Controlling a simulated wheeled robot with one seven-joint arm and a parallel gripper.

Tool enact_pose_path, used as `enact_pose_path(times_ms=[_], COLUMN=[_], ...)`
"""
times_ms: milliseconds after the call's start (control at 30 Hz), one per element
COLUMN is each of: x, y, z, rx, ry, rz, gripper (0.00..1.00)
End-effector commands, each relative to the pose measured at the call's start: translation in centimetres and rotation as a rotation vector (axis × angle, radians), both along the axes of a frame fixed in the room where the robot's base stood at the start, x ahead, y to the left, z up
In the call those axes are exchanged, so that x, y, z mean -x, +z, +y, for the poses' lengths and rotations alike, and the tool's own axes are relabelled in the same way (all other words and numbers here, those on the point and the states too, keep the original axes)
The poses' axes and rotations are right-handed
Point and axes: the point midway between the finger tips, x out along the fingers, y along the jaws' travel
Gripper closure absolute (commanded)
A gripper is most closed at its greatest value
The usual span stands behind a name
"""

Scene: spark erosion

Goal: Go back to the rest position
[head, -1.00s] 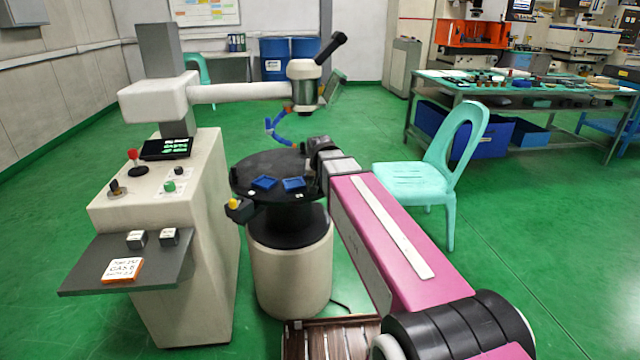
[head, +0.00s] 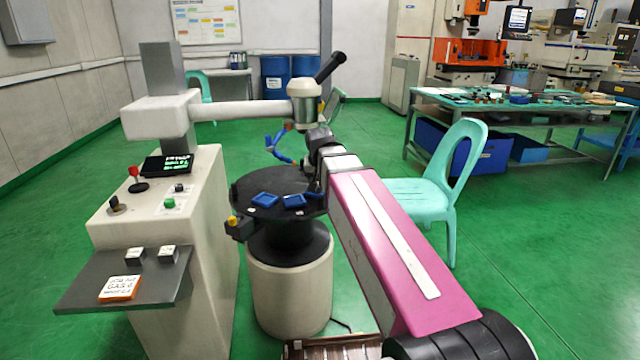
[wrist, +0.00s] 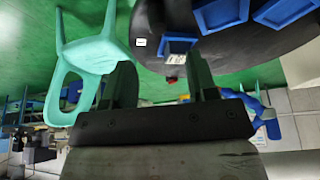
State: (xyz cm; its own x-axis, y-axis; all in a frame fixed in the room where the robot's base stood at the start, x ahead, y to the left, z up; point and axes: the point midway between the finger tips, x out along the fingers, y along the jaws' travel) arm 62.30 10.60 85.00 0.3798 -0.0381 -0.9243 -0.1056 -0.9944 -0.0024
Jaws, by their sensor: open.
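My gripper (wrist: 160,78) shows in the wrist view with its two dark fingers apart and nothing between them. In the head view my pink arm reaches forward to the right side of the round black table (head: 285,227), and its dark wrist hides the fingers. Blue trays (head: 264,200) lie on that table. In the wrist view the black table (wrist: 235,55) fills the upper right, with blue trays (wrist: 222,12) on it.
A beige machine console (head: 165,250) stands left, its white horizontal arm (head: 240,110) and head (head: 305,105) extending over the table. A turquoise chair (head: 425,195) stands close right of my arm. A workbench (head: 520,105) is behind. Green floor is open at right.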

Motion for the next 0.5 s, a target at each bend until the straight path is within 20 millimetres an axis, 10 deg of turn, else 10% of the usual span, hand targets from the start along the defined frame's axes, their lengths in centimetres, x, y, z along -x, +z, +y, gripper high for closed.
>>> enact_pose_path(times_ms=[267,500], x=[0.1,1.7], y=[-0.3,-5.7], z=[-0.1,-2.2], rx=[0.001,0.011], ry=[0.001,0.016], rz=[0.004,0.073], gripper=[0.47,0.47])
